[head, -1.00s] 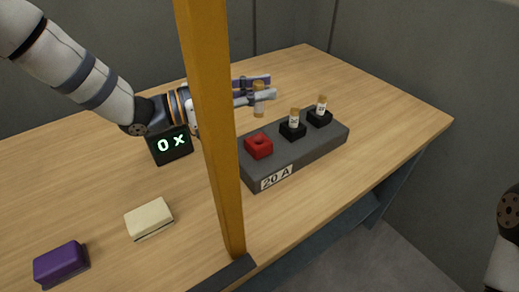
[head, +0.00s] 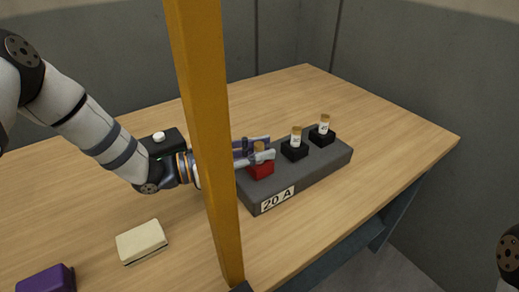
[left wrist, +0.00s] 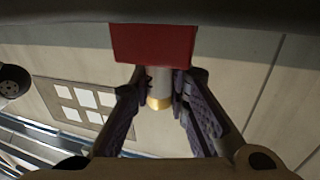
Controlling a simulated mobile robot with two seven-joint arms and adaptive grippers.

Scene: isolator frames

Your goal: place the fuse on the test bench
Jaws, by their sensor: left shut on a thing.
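My left gripper (head: 268,149) is shut on a fuse (head: 259,147), a pale tube with a brass cap, held upright at the red socket (head: 262,171). The socket is on the left end of a grey block (head: 323,167) labelled "20 A", on the wooden bench. In the left wrist view the fuse (left wrist: 159,90) sits between the fingers (left wrist: 158,100), and its far end meets the red socket (left wrist: 152,43). I cannot tell whether it is seated. Two other fuses (head: 296,137) (head: 325,124) stand upright in black sockets. My right gripper is out of view.
A yellow post (head: 205,150) stands in front of my left arm and hides part of it. A dark box with a white button (head: 159,137) is behind the arm. A cream block (head: 141,242) and a purple block (head: 47,280) lie at the front left. The bench (head: 385,125) is clear on the right.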

